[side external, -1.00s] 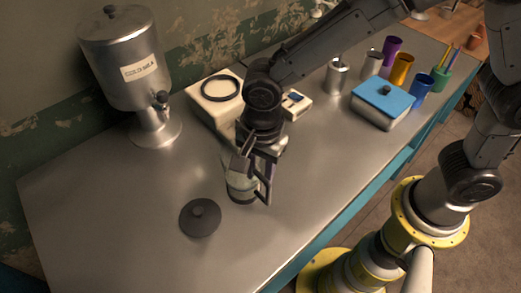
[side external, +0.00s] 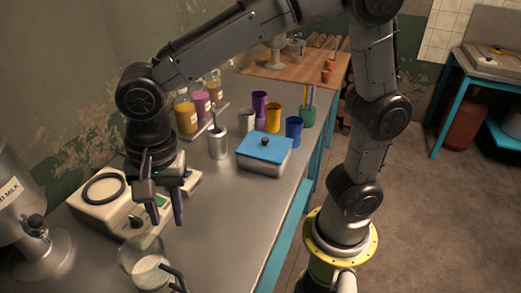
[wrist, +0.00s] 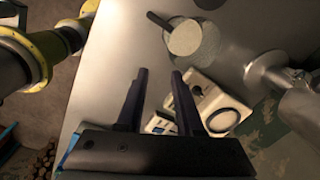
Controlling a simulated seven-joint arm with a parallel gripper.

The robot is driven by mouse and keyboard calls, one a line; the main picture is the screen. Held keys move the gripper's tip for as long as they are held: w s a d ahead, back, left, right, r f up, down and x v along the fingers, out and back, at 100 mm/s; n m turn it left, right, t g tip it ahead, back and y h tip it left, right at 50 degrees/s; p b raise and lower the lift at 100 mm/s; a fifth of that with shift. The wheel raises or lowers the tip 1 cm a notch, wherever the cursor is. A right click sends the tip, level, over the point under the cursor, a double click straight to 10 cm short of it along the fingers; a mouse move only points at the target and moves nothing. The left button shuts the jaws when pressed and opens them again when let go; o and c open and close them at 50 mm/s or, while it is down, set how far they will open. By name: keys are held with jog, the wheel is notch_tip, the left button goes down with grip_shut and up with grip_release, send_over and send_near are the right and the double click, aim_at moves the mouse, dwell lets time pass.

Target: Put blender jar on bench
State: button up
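The clear blender jar (side external: 141,252) stands on the metal bench (side external: 226,242) at the bottom of the side view, partly cut off by the edge. Something pale shows inside it, and its dark handle points right. The jar (wrist: 203,47) also shows in the wrist view, ahead of the fingertips and to the right. My gripper (side external: 165,220) is above the bench, behind and above the jar, apart from it. Its fingers are parted with nothing between them, as the wrist view also shows (wrist: 160,75).
A white appliance with a dark ring (side external: 88,207) stands left of my gripper. A metal dispenser (side external: 38,255) is at the left edge. A blue-lidded box (side external: 264,150), a metal canister (side external: 217,143) and several coloured cups stand farther back. The bench's right front is clear.

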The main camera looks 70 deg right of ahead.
jog(key=s+d+r+n+t, duration=0.1)
jog(key=s+d+n+t, duration=0.1)
jog(key=s+d+n, duration=0.4)
jog(key=s+d+r+n+t, duration=0.2)
jog(key=s+d+n, duration=0.4)
jog(key=d, duration=0.9)
jog(key=shift+s+r+n+t+h, duration=0.2)
jog(key=shift+n+t+h, duration=0.1)
jog(key=shift+n+t, duration=0.1)
